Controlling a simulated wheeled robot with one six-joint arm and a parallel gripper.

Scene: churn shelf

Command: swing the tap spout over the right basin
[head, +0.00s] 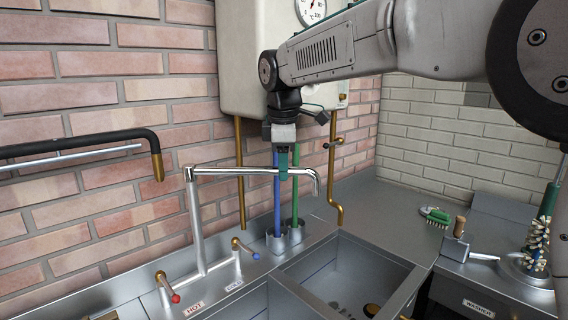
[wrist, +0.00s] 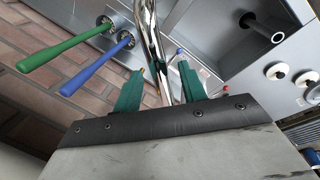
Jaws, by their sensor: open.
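The chrome tap spout (head: 235,171) runs to the right from the top of its upright pipe (head: 195,220), and its end bends down. In the picture, that end hangs in front of the wall, above the back of the right basin (head: 385,262); I cannot tell whether it is directly over it. The left basin (head: 258,303) is partly cut off. My gripper (head: 284,172) is at the spout's outer half, pointing down. In the wrist view, its green fingers (wrist: 160,75) are apart with the spout (wrist: 151,45) passing between them.
Blue (head: 277,205) and green (head: 296,185) handles stand in a holder close behind the spout. A boiler (head: 245,60) hangs above, with brass pipes (head: 240,185) below. A black-covered pipe (head: 90,145) juts out at left. A green brush (head: 436,216) lies on the right counter.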

